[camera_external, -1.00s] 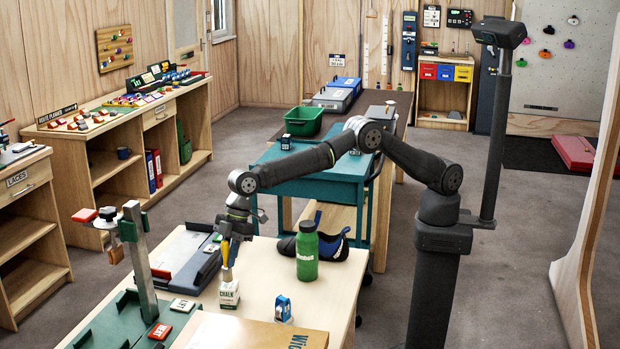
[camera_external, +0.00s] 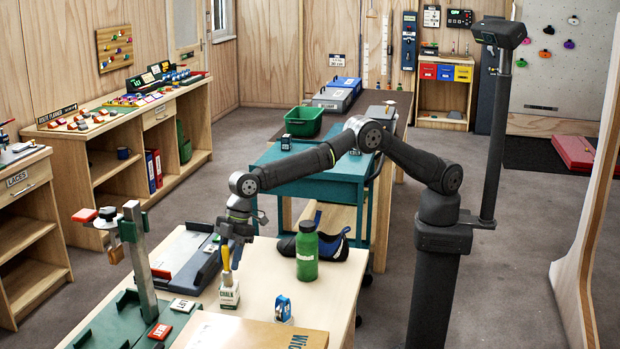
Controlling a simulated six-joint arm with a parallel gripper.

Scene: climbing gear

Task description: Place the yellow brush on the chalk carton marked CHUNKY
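The yellow brush (camera_external: 226,260) stands roughly upright, its grey lower end at the top of a small white and green carton (camera_external: 229,296) on the light wooden table. The carton's front reads CHALK; any smaller word on it is too small to read. The brush's lower end looks to be touching the carton top. My gripper (camera_external: 232,250) points down at the brush's upper part, with a dark finger just right of the yellow handle. Whether the fingers press on the handle or stand apart from it is too small to tell.
A small blue and white item (camera_external: 283,309) is at front right. A grey tray (camera_external: 190,262) lies left, a cardboard box (camera_external: 250,333) in front.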

